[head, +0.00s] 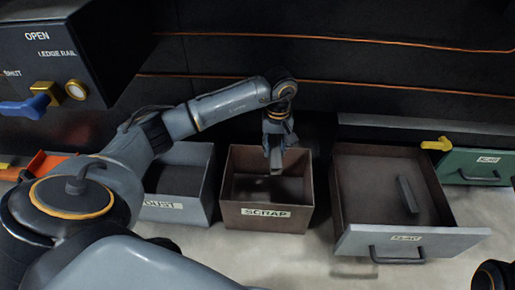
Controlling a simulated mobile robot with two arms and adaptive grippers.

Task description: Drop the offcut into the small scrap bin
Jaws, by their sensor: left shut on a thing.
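The brown scrap bin (244,211) with a SCRAP label stands on the bench in the middle of the head view, open at the top. My left gripper (275,158) points down over the bin's opening. It is shut on the offcut (277,162), a small grey piece that shows between and below the fingers. The fingers hide part of the offcut. I cannot tell how deep it hangs relative to the bin's rim. My right gripper is not in view.
A grey bin (178,212) labelled DUST stands left of the scrap bin. On the right, an open drawer (372,238) holds a dark bar (407,195). A green drawer front (482,167) and a yellow piece (437,144) are beyond it. A black switch box (60,60) is upper left.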

